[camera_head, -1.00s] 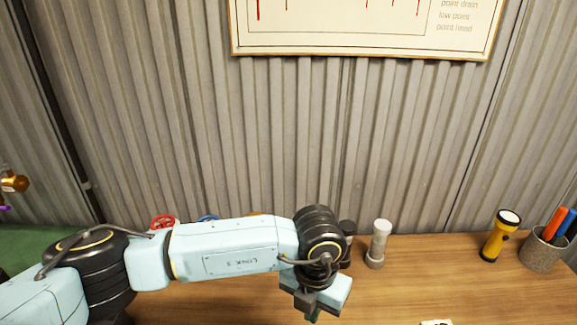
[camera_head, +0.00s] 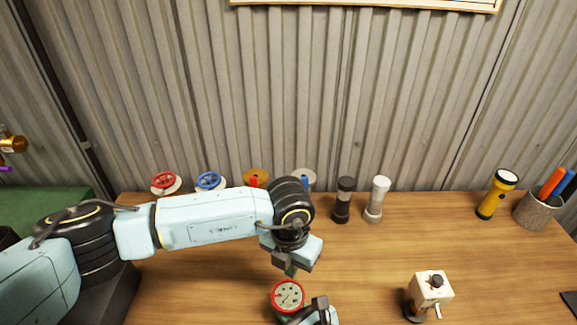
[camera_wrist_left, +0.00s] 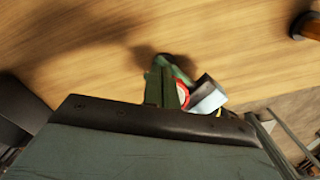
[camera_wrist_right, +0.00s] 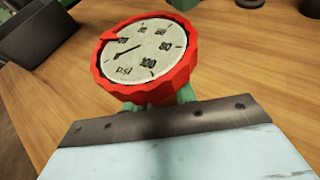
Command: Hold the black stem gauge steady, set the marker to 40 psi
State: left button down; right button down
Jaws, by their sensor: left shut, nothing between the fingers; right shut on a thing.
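The round gauge (camera_head: 287,296) has a red toothed rim and a pale dial, near the table's front. In the right wrist view its dial (camera_wrist_right: 145,50) fills the upper middle, marked psi; a red marker (camera_wrist_right: 112,37) sits at its upper left, by the lowest numbers, which are blurred. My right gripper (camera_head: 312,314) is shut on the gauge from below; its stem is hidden. My left gripper (camera_head: 291,270) is shut and empty just beyond the gauge. Its green fingers (camera_wrist_left: 163,85) show beside the red rim in the left wrist view; contact cannot be told.
A black-topped cylinder (camera_head: 343,200) and a white-topped one (camera_head: 376,200) stand behind. A white box with a black knob (camera_head: 433,286) stands to the right. Red (camera_head: 165,182) and blue (camera_head: 209,181) handwheels are at the back. A yellow torch (camera_head: 497,195) and pen cup (camera_head: 537,209) stand far right.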

pick_arm(q)
jog(key=shift+f, duration=0.35)
jog(key=shift+s, duration=0.3)
dwell(0.5)
jog(key=shift+s+d, duration=0.15)
jog(key=shift+d, duration=0.3)
pick_arm(e)
jog(key=shift+w+r, duration=0.1)
pick_arm(q)
jog(key=shift+s+d, duration=0.3)
jog(key=shift+d, duration=0.2)
jog(key=shift+s+d, duration=0.25)
jog(key=shift+d, duration=0.2)
jog(key=shift+s+d, duration=0.1)
jog(key=shift+s, duration=0.2)
pick_arm(e)
jog(key=shift+d, duration=0.1)
